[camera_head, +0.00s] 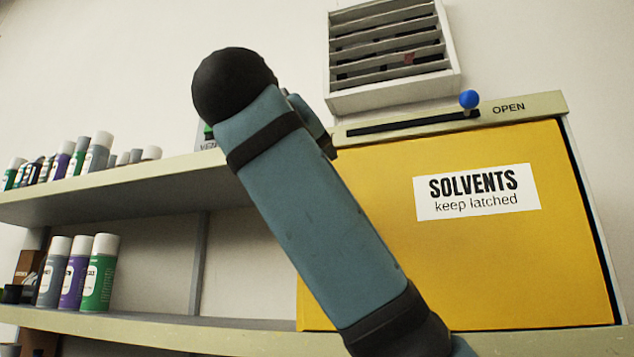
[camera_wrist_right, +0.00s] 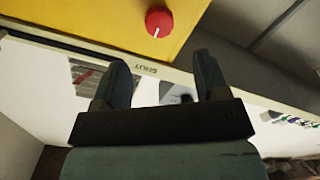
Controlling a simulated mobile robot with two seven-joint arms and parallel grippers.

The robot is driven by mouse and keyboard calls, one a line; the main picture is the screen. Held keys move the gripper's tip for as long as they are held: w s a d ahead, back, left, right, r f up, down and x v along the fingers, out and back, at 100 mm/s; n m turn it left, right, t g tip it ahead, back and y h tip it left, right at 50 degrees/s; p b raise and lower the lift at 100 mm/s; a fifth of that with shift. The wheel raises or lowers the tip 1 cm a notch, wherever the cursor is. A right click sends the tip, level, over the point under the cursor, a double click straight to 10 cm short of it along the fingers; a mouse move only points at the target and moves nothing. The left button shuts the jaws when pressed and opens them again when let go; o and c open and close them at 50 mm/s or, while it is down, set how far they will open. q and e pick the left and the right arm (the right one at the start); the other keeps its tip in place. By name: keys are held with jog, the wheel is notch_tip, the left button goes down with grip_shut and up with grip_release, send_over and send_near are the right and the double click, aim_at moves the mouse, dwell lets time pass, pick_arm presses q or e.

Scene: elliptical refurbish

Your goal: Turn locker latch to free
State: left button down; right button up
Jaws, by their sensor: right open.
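The yellow locker (camera_head: 380,215) stands on the shelf, its door closed and labelled "SOLVENTS keep latched" (camera_head: 478,192). A blue slider knob (camera_head: 469,99) sits at the "OPEN" end of the slot along its top. In the right wrist view, a round red knob (camera_wrist_right: 159,22) with a small white mark is on the yellow door (camera_wrist_right: 90,20), near a rail marked "SHUT" (camera_wrist_right: 146,70). My right gripper (camera_wrist_right: 162,68) is open and empty, its fingertips apart from the red knob. In the head view my right arm hides the red knob and most of the hand. My left gripper is out of view.
A white slatted wall rack (camera_head: 390,55) hangs above the locker. Spray cans (camera_head: 100,272) and bottles (camera_head: 97,152) stand on two shelves at the left. The upper shelf (camera_head: 130,192) ends near the locker's left side, behind my arm.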

pick_arm(q)
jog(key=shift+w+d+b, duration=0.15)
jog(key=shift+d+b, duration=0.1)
jog(key=shift+b, duration=0.35)
pick_arm(e)
jog(key=v, duration=0.5)
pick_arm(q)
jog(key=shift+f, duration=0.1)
